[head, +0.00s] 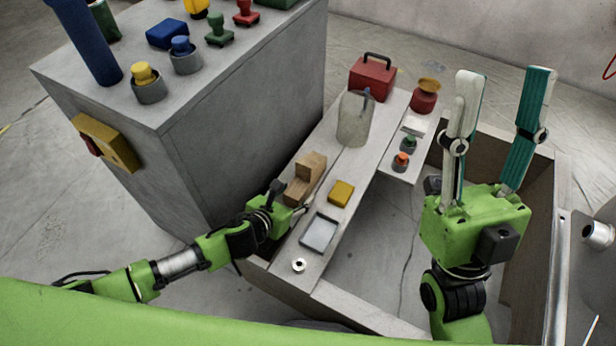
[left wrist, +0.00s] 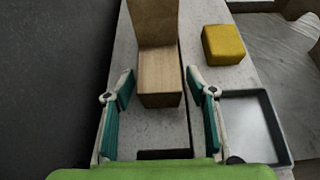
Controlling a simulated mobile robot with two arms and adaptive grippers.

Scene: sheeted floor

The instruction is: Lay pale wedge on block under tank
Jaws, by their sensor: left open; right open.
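A pale wooden piece (head: 299,192) lies on the narrow grey bench, against a browner wooden block (head: 312,165). In the left wrist view the pale piece (left wrist: 160,82) is nearer and the brown block (left wrist: 154,22) is behind it. I cannot clearly make out a wedge slope. My left gripper (left wrist: 159,78) is open, with its fingertips on either side of the pale piece's near part, apart from it. A grey tank-like can (head: 353,120) with a handle stands farther along the bench; no block shows under it. My right gripper (head: 502,80) is open, empty and pointing up.
A yellow block (head: 341,193) and a shallow grey tray (head: 319,235) lie right of the wooden pieces. A white ring (head: 299,265) is at the bench's near end. A red box (head: 372,78) stands behind the can. A tall grey cabinet (head: 250,95) closes off the left.

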